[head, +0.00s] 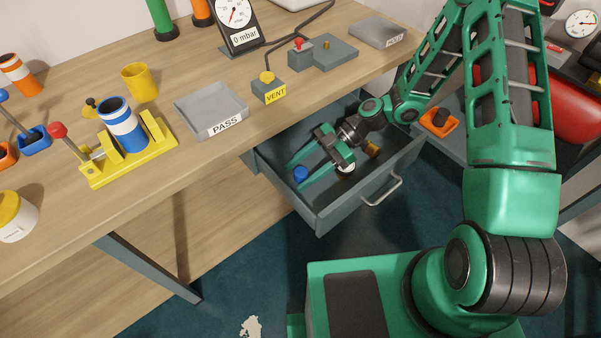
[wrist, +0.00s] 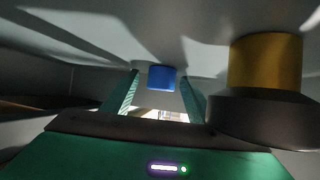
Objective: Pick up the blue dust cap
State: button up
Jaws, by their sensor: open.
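The blue dust cap (head: 300,174) lies in the open grey drawer (head: 330,208), toward its left end. My gripper (head: 296,177) reaches into the drawer with its green fingers apart. In the head view, the cap is between the fingertips. In the wrist view, the cap (wrist: 162,77) shows between the two fingertips (wrist: 160,84), with gaps to both sides. I cannot tell exactly how deep it sits between them. Nothing is held.
A brass-coloured piece (head: 372,149) with a dark base is in the drawer, large at the right of the wrist view (wrist: 265,62). A white round item (head: 346,168) is partly hidden under my gripper. The drawer walls and tabletop edge are close by. The PASS tray (head: 195,101) stands above.

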jog(key=c, duration=1.1)
